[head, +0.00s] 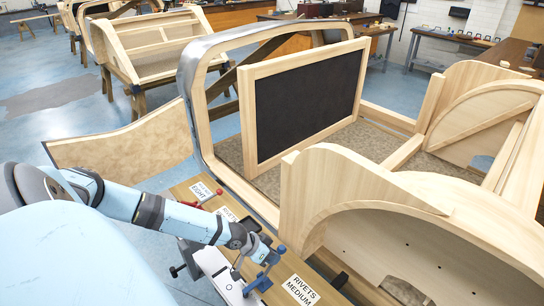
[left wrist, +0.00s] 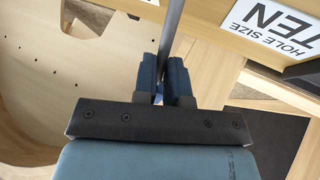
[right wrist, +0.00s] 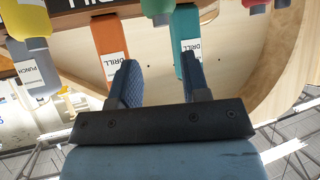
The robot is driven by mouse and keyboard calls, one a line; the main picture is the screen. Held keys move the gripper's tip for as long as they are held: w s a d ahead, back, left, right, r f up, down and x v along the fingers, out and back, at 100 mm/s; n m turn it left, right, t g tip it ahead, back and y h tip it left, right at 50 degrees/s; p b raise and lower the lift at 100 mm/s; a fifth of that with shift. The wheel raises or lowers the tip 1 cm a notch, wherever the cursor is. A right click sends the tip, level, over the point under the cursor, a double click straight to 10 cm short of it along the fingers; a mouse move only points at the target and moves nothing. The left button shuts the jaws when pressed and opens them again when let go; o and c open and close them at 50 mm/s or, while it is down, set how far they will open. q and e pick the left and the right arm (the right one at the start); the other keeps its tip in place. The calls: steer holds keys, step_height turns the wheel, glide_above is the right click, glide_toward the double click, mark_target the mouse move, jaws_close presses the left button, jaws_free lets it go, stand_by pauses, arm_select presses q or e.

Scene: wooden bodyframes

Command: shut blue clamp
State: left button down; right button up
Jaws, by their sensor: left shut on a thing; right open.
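The blue clamp (head: 258,284) is at the bench's front edge in the head view, next to the "RIVETS MEDIUM" label. My left gripper (head: 268,260) reaches down over it and covers part of it. In the left wrist view my left gripper (left wrist: 168,75) is shut, with the clamp's grey metal bar (left wrist: 174,28) running up from between its fingers. A little blue shows low between the fingers. Whether the clamp's jaws are apart cannot be told. My right gripper (right wrist: 156,82) is open and empty in the right wrist view; the head view does not show it.
A red clamp (head: 209,197) and the "RIVETS MEDIUM" label (head: 301,290) are on the bench. A wooden bodyframe (head: 350,178) with a dark panel (head: 305,100) stands just behind.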

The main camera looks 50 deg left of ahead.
arm_select(q)
steer(key=shift+w+r, duration=0.55)
steer(key=shift+r, duration=0.1)
steer(key=c, duration=0.8)
jaws_free()
steer(key=shift+s+d+r, duration=0.1)
steer(key=shift+d, duration=0.05)
steer(key=shift+s+f, duration=0.1)
steer(key=shift+f, duration=0.15)
steer(key=v, duration=1.3)
steer(key=shift+s+r, duration=0.2)
steer(key=shift+r, duration=0.15)
